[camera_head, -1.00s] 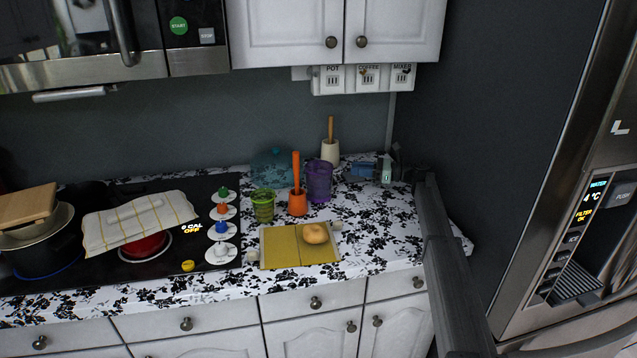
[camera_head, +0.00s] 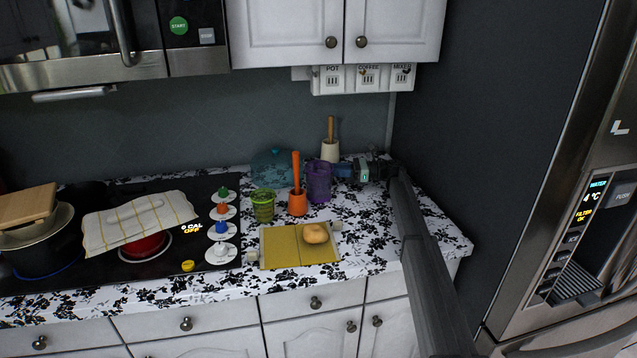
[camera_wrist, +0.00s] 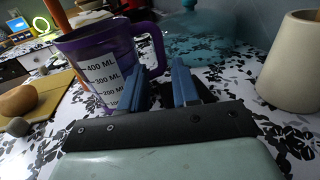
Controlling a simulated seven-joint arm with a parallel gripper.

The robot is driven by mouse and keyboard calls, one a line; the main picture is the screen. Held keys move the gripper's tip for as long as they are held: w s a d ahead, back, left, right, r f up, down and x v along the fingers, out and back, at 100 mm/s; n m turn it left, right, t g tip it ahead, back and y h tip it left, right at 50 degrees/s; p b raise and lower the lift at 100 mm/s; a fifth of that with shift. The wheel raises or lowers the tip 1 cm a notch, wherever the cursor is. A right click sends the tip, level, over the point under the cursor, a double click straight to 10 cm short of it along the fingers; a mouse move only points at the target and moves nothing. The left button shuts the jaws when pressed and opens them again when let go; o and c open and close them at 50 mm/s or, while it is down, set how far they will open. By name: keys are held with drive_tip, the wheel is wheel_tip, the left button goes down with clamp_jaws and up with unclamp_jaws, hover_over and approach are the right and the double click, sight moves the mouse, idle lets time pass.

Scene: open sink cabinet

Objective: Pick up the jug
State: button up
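The purple jug (camera_head: 318,185) stands upright on the counter, right of the orange pot with an orange handle. In the wrist view the jug (camera_wrist: 98,62) is close, with a white measuring scale facing me and its purple handle (camera_wrist: 157,48) toward the right. My gripper (camera_head: 342,172) is just right of the jug in the head view. In the wrist view its two blue fingers (camera_wrist: 160,85) are apart, with the handle just beyond them and the left finger overlapping the jug's right side. Whether a finger touches the jug I cannot tell. Nothing shows between the fingers.
A cream crock (camera_head: 330,151) stands behind the jug and shows at right in the wrist view (camera_wrist: 292,62). A green cup (camera_head: 263,205), the orange pot (camera_head: 297,204) and a translucent blue dome (camera_head: 272,166) stand to the left. A yellow board (camera_head: 284,247) with a bun (camera_head: 315,233) lies in front.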

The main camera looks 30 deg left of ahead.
sight(323, 171)
drive_tip(key=shift+x, duration=2.75)
drive_tip(key=shift+s+f, duration=0.1)
drive_tip(key=shift+f, duration=0.1)
drive_tip(key=shift+c, duration=0.5)
drive_tip(key=shift+d, duration=0.1)
clamp_jaws()
